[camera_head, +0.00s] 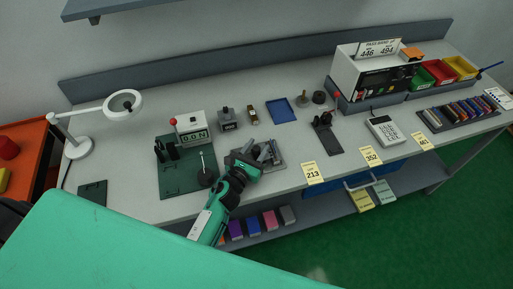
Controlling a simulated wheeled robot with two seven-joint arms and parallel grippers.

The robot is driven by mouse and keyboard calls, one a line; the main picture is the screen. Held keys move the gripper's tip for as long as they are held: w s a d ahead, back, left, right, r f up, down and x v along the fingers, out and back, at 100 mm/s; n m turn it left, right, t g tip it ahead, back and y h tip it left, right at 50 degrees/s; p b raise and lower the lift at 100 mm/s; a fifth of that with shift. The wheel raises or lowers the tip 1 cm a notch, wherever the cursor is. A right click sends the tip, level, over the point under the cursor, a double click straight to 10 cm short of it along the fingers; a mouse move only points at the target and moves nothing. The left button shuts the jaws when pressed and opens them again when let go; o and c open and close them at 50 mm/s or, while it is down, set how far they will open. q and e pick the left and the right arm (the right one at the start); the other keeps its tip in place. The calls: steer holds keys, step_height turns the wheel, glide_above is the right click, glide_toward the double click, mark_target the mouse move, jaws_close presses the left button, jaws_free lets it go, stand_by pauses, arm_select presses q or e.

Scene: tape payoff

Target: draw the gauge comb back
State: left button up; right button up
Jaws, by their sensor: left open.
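My left gripper (268,152) reaches in from the bottom on a green arm and is open. Its fingers are over a dark grey fixture (277,166) near the front of the bench. The gripper and wrist hide part of this fixture, and I cannot tell whether the fingers touch it. I cannot make out the gauge comb for certain at this size. My right gripper is out of view.
A black post (205,177) with a thin rod stands just left of my wrist. A black stand (326,138) is to the right. A white instrument (350,72) marked 446 and 494 stands at the back right. The blue tray (281,110) is empty.

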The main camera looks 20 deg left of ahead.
arm_select(q)
jaws_close()
steer(key=shift+s+a+f, duration=0.1)
steer(key=shift+s+a, duration=0.1)
steer(key=shift+a, duration=0.1)
steer(key=shift+s+a+b, duration=0.3)
steer(key=shift+s+a, duration=0.2)
steer(key=shift+a, duration=0.25)
jaws_free()
steer(key=shift+a, duration=0.1)
steer(key=shift+s, duration=0.1)
